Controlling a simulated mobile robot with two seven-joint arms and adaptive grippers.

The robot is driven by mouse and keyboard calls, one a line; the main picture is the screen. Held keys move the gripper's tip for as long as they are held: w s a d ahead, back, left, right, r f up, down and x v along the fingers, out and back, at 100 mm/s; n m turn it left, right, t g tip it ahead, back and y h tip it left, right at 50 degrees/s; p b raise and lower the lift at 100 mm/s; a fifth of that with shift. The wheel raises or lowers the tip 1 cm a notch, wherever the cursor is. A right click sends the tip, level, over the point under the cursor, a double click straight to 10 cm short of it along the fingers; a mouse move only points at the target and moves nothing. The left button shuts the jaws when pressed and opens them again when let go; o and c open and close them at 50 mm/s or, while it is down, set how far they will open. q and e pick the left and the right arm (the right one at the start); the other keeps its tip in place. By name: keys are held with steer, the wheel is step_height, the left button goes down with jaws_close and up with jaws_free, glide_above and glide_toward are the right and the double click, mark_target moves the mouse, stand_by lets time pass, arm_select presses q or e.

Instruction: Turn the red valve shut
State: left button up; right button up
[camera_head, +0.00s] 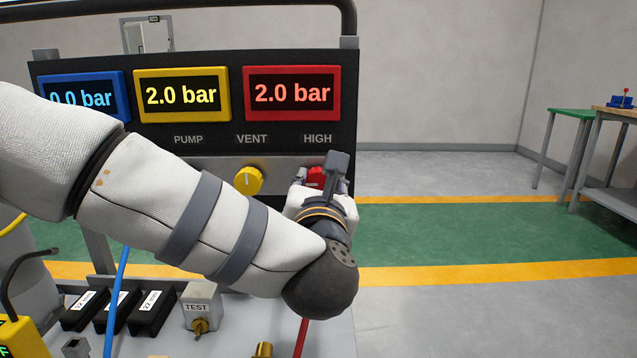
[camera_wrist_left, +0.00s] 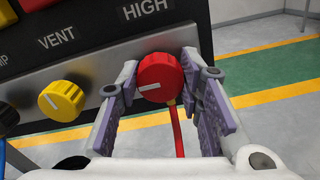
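The red valve (camera_wrist_left: 161,77) is a round ribbed knob below the HIGH label on the panel. Its white mark lies almost level in the left wrist view. My left gripper (camera_wrist_left: 160,78) has its fingers apart, one on each side of the knob. Whether the pads touch it is hard to tell. In the head view my left gripper (camera_head: 318,180) is at the panel and partly covers the red valve (camera_head: 316,176). The red display (camera_head: 291,93) above HIGH reads 2.0 bar. My right gripper is not in view.
A yellow knob (camera_wrist_left: 62,100) sits left of the red valve under VENT. A red hose (camera_wrist_left: 177,133) hangs below the valve. The yellow display (camera_head: 181,95) reads 2.0 bar. Black labelled blocks (camera_head: 151,309) and a TEST block (camera_head: 202,303) stand on the bench.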

arm_select(q)
steer(key=shift+r, duration=0.1)
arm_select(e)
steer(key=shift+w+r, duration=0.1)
arm_select(q)
steer(key=m+p, duration=0.1)
steer(key=m, duration=0.1)
steer(key=m+p, duration=0.1)
steer(key=shift+r+m+p, duration=0.2)
steer(key=shift+m+p, duration=0.1)
steer(key=shift+m, duration=0.1)
steer(key=m+p, duration=0.3)
steer(key=m, duration=0.2)
steer(key=shift+d+m, duration=0.1)
steer(key=shift+m, duration=0.2)
steer(key=m+p, duration=0.2)
steer(key=m, duration=0.3)
steer(key=shift+f+p, duration=0.1)
steer(key=shift+p, duration=0.2)
steer(key=shift+f+m+p, duration=0.25)
steer(key=shift+m+p, duration=0.3)
steer(key=shift+m, duration=1.05)
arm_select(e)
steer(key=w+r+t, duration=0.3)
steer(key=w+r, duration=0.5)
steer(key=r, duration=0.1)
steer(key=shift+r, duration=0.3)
arm_select(q)
steer(key=shift+f+m, duration=0.1)
steer(key=shift+m, duration=0.2)
